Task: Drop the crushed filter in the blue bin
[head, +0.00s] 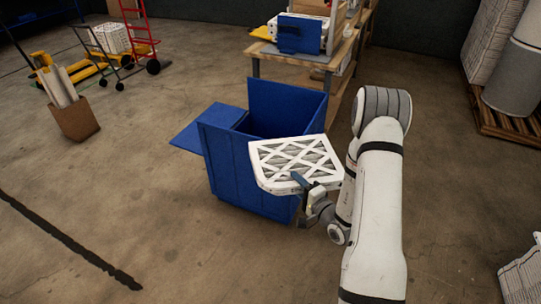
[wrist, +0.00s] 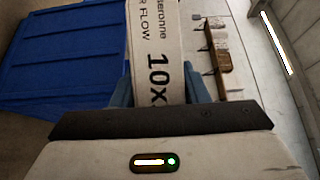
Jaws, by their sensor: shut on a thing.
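My gripper (head: 304,187) is shut on a white-framed filter (head: 293,160) with a lattice face. It grips the filter by its near edge and holds it roughly flat. One near corner of the filter looks rounded or crushed. In the wrist view the filter's printed edge (wrist: 158,50) sits between the two blue fingers (wrist: 160,92). The blue bin (head: 238,168) stands on the floor with its top open. In the head view the filter overlaps the bin's near right side. The bin (wrist: 60,60) also shows at left in the wrist view.
A wooden workbench (head: 300,62) with a blue and white machine (head: 300,35) stands behind the bin. A cardboard box (head: 76,118) of rolls, a red hand truck (head: 137,40) and a pallet (head: 508,122) stand farther off. Floor left of the bin is clear.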

